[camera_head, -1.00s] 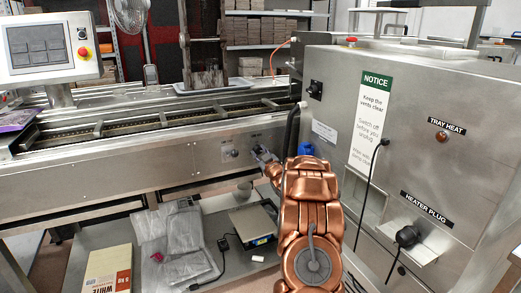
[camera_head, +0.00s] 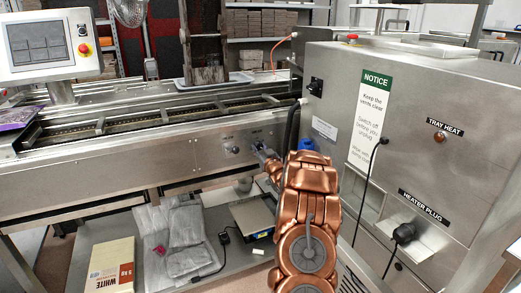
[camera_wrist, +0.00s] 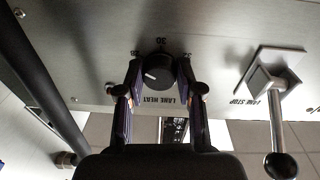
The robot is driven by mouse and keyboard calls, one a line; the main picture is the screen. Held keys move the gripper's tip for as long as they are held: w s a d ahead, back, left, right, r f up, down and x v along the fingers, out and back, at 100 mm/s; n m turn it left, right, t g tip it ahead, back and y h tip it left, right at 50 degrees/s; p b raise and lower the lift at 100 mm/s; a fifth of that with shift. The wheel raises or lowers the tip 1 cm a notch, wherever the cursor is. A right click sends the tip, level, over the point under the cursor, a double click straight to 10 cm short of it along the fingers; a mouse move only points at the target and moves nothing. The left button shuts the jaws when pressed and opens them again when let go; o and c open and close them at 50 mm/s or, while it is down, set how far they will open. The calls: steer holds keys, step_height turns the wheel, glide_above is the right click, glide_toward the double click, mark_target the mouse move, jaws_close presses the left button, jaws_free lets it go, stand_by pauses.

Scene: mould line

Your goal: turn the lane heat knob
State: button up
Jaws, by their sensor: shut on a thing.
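The lane heat knob (camera_wrist: 158,72) is a round black knob with a white pointer mark on the steel panel. In the wrist view its label and numbers appear upside down, and the pointer lies toward the left. My gripper (camera_wrist: 159,70) is shut on the knob, with one finger on each side. In the camera_head view my gripper (camera_head: 264,154) is at the front panel of the steel line (camera_head: 190,155), and it mostly hides the knob there.
The lane stop lever (camera_wrist: 279,120), with a black ball end, stands beside the knob on the right in the wrist view. A black pipe or hose (camera_wrist: 40,80) runs on the left. The steel cabinet (camera_head: 420,100) with a tray heat lamp (camera_head: 439,137) stands close on the right.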

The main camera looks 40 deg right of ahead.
steer(key=shift+f, duration=0.15)
steer(key=o, duration=1.2)
steer(key=shift+c, duration=0.2)
steer(key=v, duration=1.2)
